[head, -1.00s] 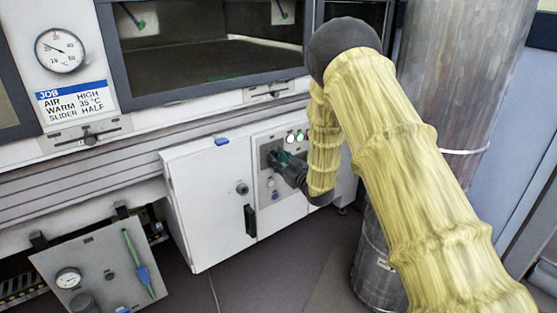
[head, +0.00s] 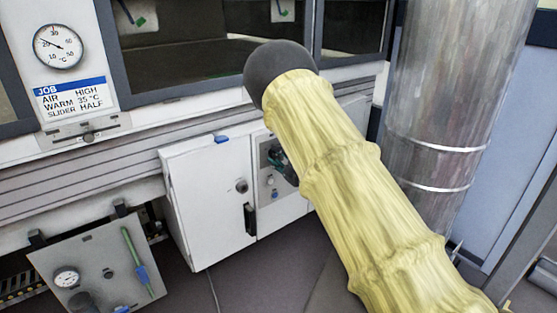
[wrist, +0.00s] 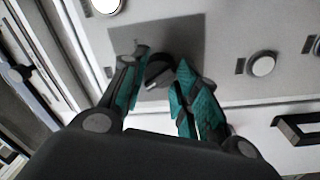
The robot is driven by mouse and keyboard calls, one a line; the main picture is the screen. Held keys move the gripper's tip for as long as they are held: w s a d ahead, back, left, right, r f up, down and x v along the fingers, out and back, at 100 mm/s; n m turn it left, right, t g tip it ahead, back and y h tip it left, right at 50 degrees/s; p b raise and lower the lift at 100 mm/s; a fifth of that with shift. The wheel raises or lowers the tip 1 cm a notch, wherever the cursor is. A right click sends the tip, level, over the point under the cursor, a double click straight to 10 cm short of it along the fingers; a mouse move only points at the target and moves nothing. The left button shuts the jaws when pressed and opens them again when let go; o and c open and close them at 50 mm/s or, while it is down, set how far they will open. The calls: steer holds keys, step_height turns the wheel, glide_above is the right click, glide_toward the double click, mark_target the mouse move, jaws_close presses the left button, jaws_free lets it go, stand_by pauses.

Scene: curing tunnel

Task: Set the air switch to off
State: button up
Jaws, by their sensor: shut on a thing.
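The dark rotary knob of the air switch (wrist: 155,84) sits on a grey plate (wrist: 184,38) in the wrist view. My gripper (wrist: 160,74) has its teal-padded fingers on either side of the knob and is shut on it. A pale pointer mark shows on the knob, but no position labels can be read. In the head view a bit of my gripper (head: 277,158) shows at the grey plate on the white cabinet. The rest of my gripper and the knob are hidden behind my yellow-sleeved arm.
A white cabinet door (head: 210,195) with a black handle stands left of the switch panel. A round white button (wrist: 263,64) lies right of the knob. A job card (head: 75,98) reads AIR HIGH, WARM 35 °C, SLIDER HALF. A metal duct (head: 440,100) rises at right.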

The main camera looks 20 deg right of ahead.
steer(key=n, duration=0.3)
steer(key=shift+n+b, duration=0.35)
steer(key=shift+n, duration=0.05)
steer(key=shift+y, duration=0.3)
steer(key=o, duration=1)
steer(key=v, duration=1.2)
steer(key=shift+d, duration=0.1)
